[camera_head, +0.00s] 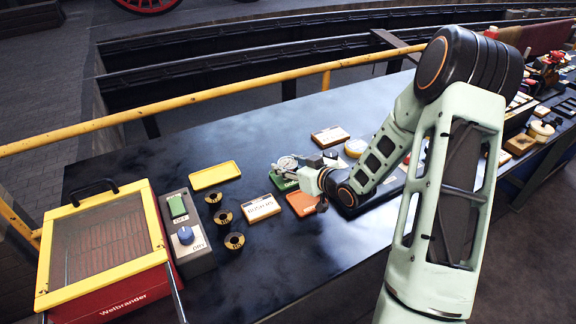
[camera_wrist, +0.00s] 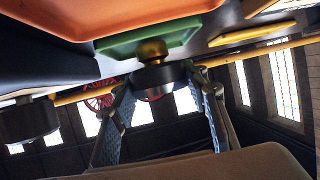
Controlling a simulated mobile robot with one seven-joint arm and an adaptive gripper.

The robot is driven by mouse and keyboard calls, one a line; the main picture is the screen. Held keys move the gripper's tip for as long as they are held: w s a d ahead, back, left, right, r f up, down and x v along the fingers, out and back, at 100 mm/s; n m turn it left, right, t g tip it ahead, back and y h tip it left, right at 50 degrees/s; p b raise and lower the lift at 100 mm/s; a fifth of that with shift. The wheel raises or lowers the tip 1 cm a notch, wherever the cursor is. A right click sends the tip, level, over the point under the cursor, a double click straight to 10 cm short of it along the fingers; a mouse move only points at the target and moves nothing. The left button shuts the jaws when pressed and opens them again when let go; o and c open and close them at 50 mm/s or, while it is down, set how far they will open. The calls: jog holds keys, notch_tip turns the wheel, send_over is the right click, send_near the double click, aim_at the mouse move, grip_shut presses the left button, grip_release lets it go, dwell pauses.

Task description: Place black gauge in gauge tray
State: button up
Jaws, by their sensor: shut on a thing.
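My gripper (camera_head: 292,168) is over the dark bench, left of my forearm in the head view. In the wrist view, my gripper (camera_wrist: 165,88) is shut on the black gauge (camera_wrist: 160,76), a dark round body with a brass fitting (camera_wrist: 152,50). The gauge is right by a green tray (camera_wrist: 185,36); I cannot tell whether they touch. The green tray also shows in the head view (camera_head: 281,182), partly hidden by my gripper. An orange tray (camera_head: 302,204) lies nearer. No readable label shows which one is the gauge tray.
A yellow tray (camera_head: 215,175), a labelled block (camera_head: 261,208) and three dark rings (camera_head: 223,216) lie to the left. A control box (camera_head: 188,236) and a red-and-yellow Welbrander box (camera_head: 105,250) stand at far left. A yellow rail (camera_head: 220,92) runs behind. The front bench is clear.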

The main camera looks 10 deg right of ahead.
jog(key=shift+f, duration=0.15)
jog(key=shift+f, duration=0.15)
jog(key=o, duration=1.3)
jog(key=shift+r, duration=0.2)
jog(key=shift+s+d+r, duration=0.15)
jog(key=shift+s, duration=0.05)
jog(key=v, duration=1.1)
jog(key=shift+s, duration=0.3)
